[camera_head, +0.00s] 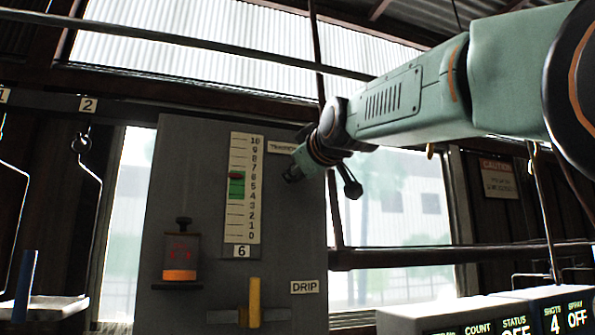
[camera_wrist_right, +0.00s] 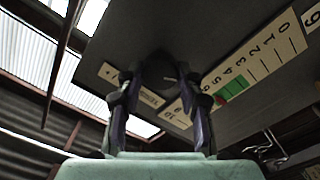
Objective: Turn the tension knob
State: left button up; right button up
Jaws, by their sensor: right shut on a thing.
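The tension knob shows in the wrist view as a dark round shape (camera_wrist_right: 160,70) between the fingers, mostly hidden by them. My right gripper (camera_head: 293,173) reaches the grey panel (camera_head: 200,215) from the right, just below the partly covered tension label (camera_head: 282,147). In the wrist view the two fingers (camera_wrist_right: 160,88) are closed around the knob. Beside them is a numbered scale (camera_head: 240,215) with a green band (camera_head: 236,188) and a red mark (camera_head: 236,175) near 6. The knob cannot be made out clearly in the head view. My left gripper is not in view.
An orange-filled container (camera_head: 180,260) and a yellow lever (camera_head: 254,300) are on the panel, with a drip label (camera_head: 305,287). Wire hangers (camera_head: 85,160) hang at the left. White display boxes (camera_head: 500,312) stand at the lower right.

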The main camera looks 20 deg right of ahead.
jog(key=shift+r, duration=0.2)
dwell(0.4)
jog(key=o, duration=1.2)
jog(key=shift+w+f, duration=0.1)
jog(key=shift+f, duration=0.05)
